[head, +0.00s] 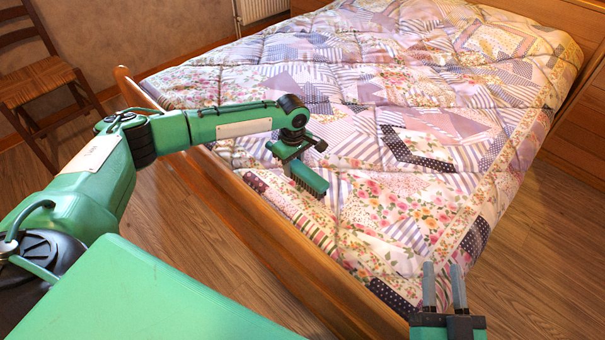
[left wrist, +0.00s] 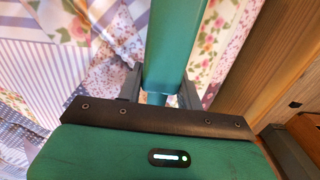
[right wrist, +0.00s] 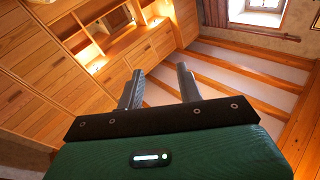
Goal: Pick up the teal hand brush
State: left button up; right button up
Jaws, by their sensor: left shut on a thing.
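The teal hand brush (head: 309,180) is over the patchwork quilt near the footboard in the head view, bristles out to one side. My left gripper (head: 295,160) is shut on it. In the left wrist view the brush (left wrist: 175,45) runs up from between the two fingers (left wrist: 160,88), one finger against each side. I cannot tell whether the brush touches the quilt. My right gripper (head: 443,290) is at the lower right of the head view, open and empty. Its spread fingers (right wrist: 160,90) also show in the right wrist view with nothing between them.
The bed with its patchwork quilt (head: 400,90) fills the middle. Its wooden footboard (head: 250,220) runs below my left forearm. A wooden chair (head: 45,80) stands at the upper left. The wood floor (head: 545,240) at the right is clear. Wooden cabinets (right wrist: 60,60) show in the right wrist view.

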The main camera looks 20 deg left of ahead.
aim_at(294, 162)
pick_arm(q)
jog(key=shift+r, duration=0.1)
